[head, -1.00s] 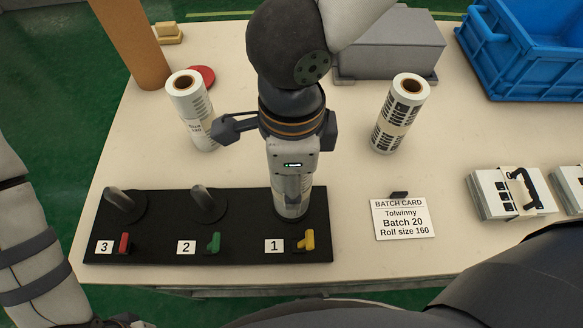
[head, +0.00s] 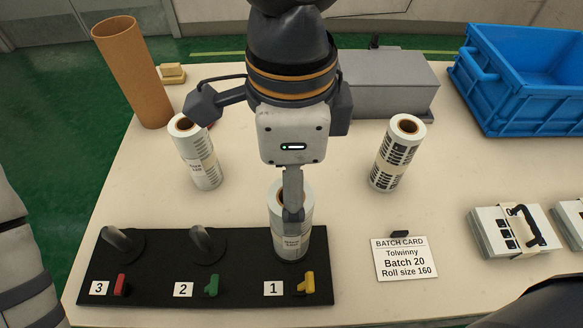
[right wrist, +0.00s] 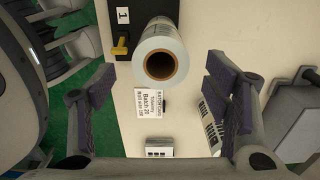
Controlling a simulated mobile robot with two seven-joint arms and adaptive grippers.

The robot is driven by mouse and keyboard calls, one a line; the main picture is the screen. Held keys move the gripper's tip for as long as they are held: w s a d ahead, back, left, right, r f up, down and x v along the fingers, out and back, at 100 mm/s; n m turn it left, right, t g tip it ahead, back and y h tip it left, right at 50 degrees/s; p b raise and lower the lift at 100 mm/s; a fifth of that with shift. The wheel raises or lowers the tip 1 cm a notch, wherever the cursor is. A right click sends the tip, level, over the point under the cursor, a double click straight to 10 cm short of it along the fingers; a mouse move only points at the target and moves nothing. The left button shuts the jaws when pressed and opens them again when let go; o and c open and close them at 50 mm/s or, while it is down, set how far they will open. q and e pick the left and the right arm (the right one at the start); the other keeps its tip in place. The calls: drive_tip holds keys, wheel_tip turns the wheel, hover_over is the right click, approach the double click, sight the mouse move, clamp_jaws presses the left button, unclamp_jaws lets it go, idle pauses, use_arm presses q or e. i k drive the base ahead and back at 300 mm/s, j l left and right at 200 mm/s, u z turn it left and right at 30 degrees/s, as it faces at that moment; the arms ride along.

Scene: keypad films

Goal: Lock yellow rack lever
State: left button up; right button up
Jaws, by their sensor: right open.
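The yellow lever (head: 306,285) sits on the black rack (head: 150,275) beside the label 1. It also shows in the right wrist view (right wrist: 121,46), left of the roll. A printed white roll (head: 291,240) stands upright at station 1, just behind the lever. My right gripper (head: 293,207) is over this roll, its near finger hiding part of it. In the right wrist view my right gripper (right wrist: 159,78) has its fingers wide apart, with the roll's open top (right wrist: 160,65) between and below them, clear of both. My left gripper is out of view.
Stations 2 and 3 have empty posts, a green lever (head: 212,285) and a red lever (head: 121,285). Two more rolls (head: 195,155) (head: 397,155) stand behind. A batch card (head: 405,260) stands right of the rack. A blue crate (head: 530,95) and a grey box (head: 390,85) are farther back.

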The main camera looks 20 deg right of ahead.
sight(309, 284)
drive_tip(key=k, duration=1)
